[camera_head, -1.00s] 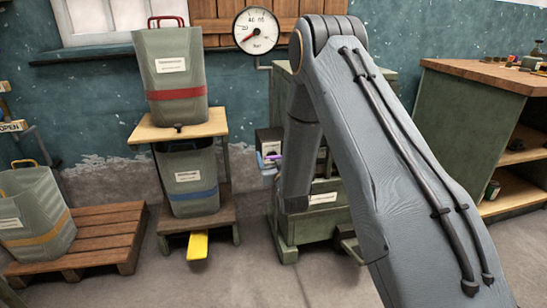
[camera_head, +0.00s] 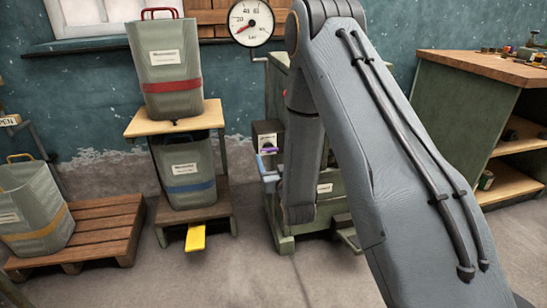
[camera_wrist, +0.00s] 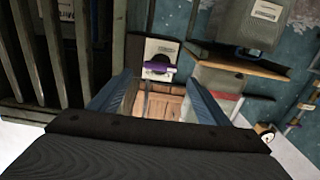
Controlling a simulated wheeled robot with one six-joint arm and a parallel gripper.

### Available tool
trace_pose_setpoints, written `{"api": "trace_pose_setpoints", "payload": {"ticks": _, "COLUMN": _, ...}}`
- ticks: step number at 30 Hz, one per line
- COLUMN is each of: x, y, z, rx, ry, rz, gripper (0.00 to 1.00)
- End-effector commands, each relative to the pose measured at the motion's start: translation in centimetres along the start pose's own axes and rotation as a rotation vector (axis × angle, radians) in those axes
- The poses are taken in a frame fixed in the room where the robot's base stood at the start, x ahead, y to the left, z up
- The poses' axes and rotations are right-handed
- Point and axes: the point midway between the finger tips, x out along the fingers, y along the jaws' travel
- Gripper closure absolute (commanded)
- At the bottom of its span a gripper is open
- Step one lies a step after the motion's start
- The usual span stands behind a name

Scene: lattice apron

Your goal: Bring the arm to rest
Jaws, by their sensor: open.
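My arm spans the middle and right of the head view, bent at a raised elbow, with its forearm hanging down in front of a green cabinet (camera_head: 328,208). Beyond the fingertips is a pale panel with a purple handle (camera_wrist: 157,68). A purple handle on a small box (camera_head: 268,138) also shows left of the forearm in the head view; I cannot tell how near the fingers are to it.
A grey bin with a red band (camera_head: 172,60) stands on a wooden stand, with a blue-banded bin (camera_head: 188,170) below and a yellow pedal (camera_head: 196,237) in front. A yellow-banded bin (camera_head: 30,205) is on a pallet (camera_head: 105,225). A workbench (camera_head: 480,68) is at right. Some floor is clear.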

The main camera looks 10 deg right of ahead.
Motion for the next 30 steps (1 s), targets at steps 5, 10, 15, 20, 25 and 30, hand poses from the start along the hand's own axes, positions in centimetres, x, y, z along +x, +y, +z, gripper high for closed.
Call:
{"api": "trace_pose_setpoints", "payload": {"ticks": 5, "x": 0.0, "y": 0.0, "z": 0.0, "rx": 0.0, "ry": 0.0, "rz": 0.0, "gripper": 0.3}}
{"api": "trace_pose_setpoints", "payload": {"ticks": 10, "x": 0.3, "y": -0.8, "z": -0.8, "rx": 0.001, "ry": -0.052, "rz": -0.011, "gripper": 0.3}}
{"api": "trace_pose_setpoints", "payload": {"ticks": 15, "x": -0.2, "y": -3.2, "z": -2.2, "rx": 0.0, "ry": -0.233, "rz": -0.044, "gripper": 0.3}}
{"api": "trace_pose_setpoints", "payload": {"ticks": 20, "x": -2.9, "y": -5.6, "z": -3.6, "rx": -0.006, "ry": -0.441, "rz": -0.081, "gripper": 0.3}}
{"api": "trace_pose_setpoints", "payload": {"ticks": 25, "x": -7.8, "y": -7.9, "z": -5.0, "rx": -0.018, "ry": -0.663, "rz": -0.119, "gripper": 0.3}}
{"api": "trace_pose_setpoints", "payload": {"ticks": 30, "x": -14.7, "y": -9.5, "z": -6.6, "rx": -0.037, "ry": -0.886, "rz": -0.158, "gripper": 0.3}}
